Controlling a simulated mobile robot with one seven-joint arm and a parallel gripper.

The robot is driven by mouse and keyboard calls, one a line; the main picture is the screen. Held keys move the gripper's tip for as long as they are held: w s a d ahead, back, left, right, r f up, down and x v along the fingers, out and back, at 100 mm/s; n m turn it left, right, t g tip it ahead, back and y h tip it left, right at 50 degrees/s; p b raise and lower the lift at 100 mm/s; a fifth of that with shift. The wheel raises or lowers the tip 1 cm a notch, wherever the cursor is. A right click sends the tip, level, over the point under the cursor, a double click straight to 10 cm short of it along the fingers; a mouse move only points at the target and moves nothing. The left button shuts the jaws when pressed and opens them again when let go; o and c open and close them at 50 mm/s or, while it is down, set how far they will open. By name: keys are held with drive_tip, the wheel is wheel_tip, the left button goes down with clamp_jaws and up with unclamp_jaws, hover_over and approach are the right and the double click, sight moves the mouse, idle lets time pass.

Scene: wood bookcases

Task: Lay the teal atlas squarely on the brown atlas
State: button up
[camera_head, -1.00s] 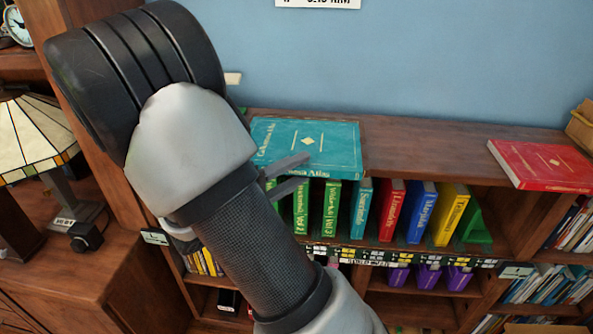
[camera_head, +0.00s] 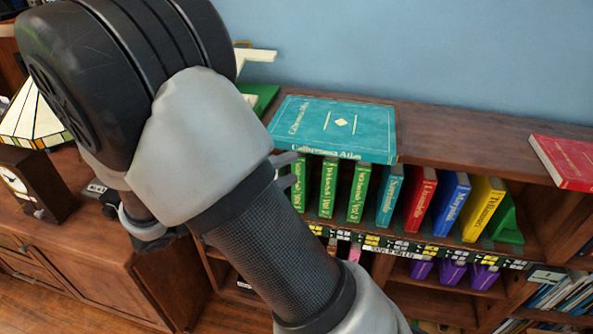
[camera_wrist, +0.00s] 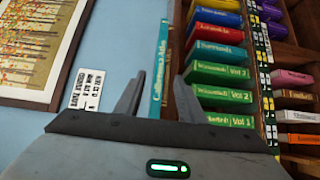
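The teal atlas (camera_head: 335,128) lies flat on top of the bookcase, its front edge near the top's front edge. The wrist view shows its thin lettered spine (camera_wrist: 160,70). My gripper (camera_head: 290,168) is at the left end of the atlas's front edge, partly hidden behind my arm. In the wrist view my gripper (camera_wrist: 157,98) is open, fingers apart, with the teal spine showing in the gap between them. It does not look clamped; I cannot tell how far the fingers reach around it.
Several upright books, including a red one (camera_head: 420,200), fill the shelf below. A red atlas (camera_head: 566,160) lies on the top at the far right. Bare wood (camera_head: 460,145) lies between the atlases. A blue wall (camera_head: 430,60) stands behind. A mantel clock (camera_head: 22,188) is at left.

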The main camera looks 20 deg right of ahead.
drive_tip(key=s+d+m+g+y, duration=0.3)
drive_tip(key=s+d+g+y, duration=0.2)
drive_tip(key=s+y, duration=0.6)
drive_tip(key=s+a+r+t+y, duration=0.2)
drive_tip(key=a+r+t+y, duration=0.3)
drive_tip(key=a+t+y, duration=0.1)
drive_tip(key=shift+s+a+r+t, duration=0.15)
drive_tip(key=shift+r+t, duration=0.15)
